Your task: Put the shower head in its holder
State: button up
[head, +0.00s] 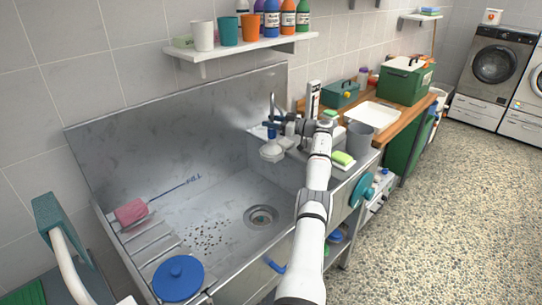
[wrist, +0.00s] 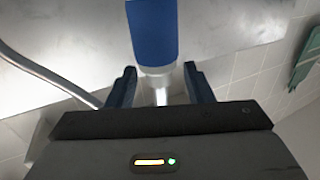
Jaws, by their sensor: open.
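The shower head (head: 272,152) is a pale round disc at the back right of the steel sink, with a blue handle (head: 271,133) above it. In the wrist view the blue handle (wrist: 152,32) narrows to a pale metal neck between my fingertips. My gripper (head: 270,124) is at the handle; in the wrist view my gripper (wrist: 160,85) is open, one dark blue finger on each side of the neck, with gaps visible. A grey hose (wrist: 45,72) curves at the left of the wrist view. I cannot make out the holder clearly or tell whether the handle sits in it.
A shelf (head: 245,46) with cups and bottles hangs above. A grey cup (head: 359,137) and a yellow-green sponge (head: 342,158) stand close right of my arm.

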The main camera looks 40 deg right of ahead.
jog(key=shift+f+b, duration=0.2)
jog(key=shift+b, duration=0.2)
jog(key=b, duration=0.1)
jog(key=s+b, duration=0.1)
jog(key=b, duration=0.1)
jog(key=shift+d+f, duration=0.2)
jog(key=shift+d, duration=0.1)
jog(key=b+v, duration=0.6)
jog(key=b, duration=0.2)
jog(key=shift+s+r+b, duration=0.3)
jog(key=shift+r+b, duration=0.1)
jog(key=shift+d, duration=0.15)
